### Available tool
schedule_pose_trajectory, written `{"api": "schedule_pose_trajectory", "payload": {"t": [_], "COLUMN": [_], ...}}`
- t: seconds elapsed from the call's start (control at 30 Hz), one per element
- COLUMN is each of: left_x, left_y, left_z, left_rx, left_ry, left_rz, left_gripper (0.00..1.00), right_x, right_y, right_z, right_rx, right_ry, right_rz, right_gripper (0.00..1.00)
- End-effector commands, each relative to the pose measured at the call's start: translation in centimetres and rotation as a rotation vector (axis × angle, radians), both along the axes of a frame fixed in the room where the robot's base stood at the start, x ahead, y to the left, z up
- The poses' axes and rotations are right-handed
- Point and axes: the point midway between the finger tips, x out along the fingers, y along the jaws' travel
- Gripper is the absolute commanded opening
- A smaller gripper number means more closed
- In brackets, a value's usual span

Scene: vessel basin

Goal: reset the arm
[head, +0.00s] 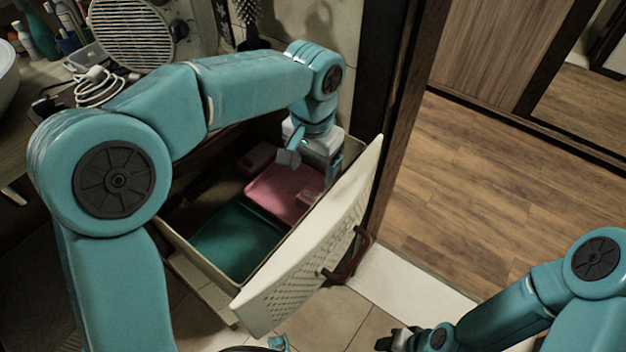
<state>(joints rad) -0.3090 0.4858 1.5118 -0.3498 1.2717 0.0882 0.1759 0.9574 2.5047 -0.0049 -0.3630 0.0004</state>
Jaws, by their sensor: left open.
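My left arm arches across the head view, and its gripper (308,168) points down over the far right part of an open drawer (186,243). Its jaws are apart. A pink tray or box (270,187) lies below the fingers, and I cannot tell if they touch anything in the drawer. My right arm comes in at the bottom right, low over the floor. Its dark gripper (392,341) is at the bottom edge, too small and cut off to show its jaws clearly.
The drawer's cream front (318,250) with a brown handle (350,262) stands out into the room. A green tray (238,240) lies inside. A fan heater (130,35) and cables (97,88) sit on the counter. Wooden floor (480,190) lies open to the right.

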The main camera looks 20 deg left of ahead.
Motion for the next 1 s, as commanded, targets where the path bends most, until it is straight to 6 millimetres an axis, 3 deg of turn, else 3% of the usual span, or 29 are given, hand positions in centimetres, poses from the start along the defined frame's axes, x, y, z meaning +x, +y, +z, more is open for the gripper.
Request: {"api": "schedule_pose_trajectory", "payload": {"t": [0.03, 0.2, 0.77, 0.87, 1.0], "left_x": [0.0, 0.0, 0.0, 0.0, 0.0], "left_y": [0.0, 0.0, 0.0, 0.0, 0.0], "left_z": [1.0, 2.4, 2.7, 4.4, 9.4], "left_rx": [-0.001, 0.000, 0.000, 0.000, 0.000], "left_ry": [-0.002, 0.000, 0.001, 0.000, 0.000], "left_rz": [-0.001, -0.001, 0.000, 0.000, 0.000], "left_gripper": [0.80, 0.80, 0.80, 0.80, 0.80], "right_x": [0.0, 0.0, 0.0, 0.0, 0.0], "right_y": [0.0, 0.0, 0.0, 0.0, 0.0], "right_z": [0.4, 0.6, 0.9, 2.5, 7.5], "right_rx": [0.000, 0.000, 0.000, 0.000, 0.000], "right_ry": [0.000, 0.000, 0.000, 0.000, 0.000], "right_rz": [0.000, 0.000, 0.000, 0.000, 0.000], "right_gripper": [0.43, 0.43, 0.43, 0.43, 0.43]}}
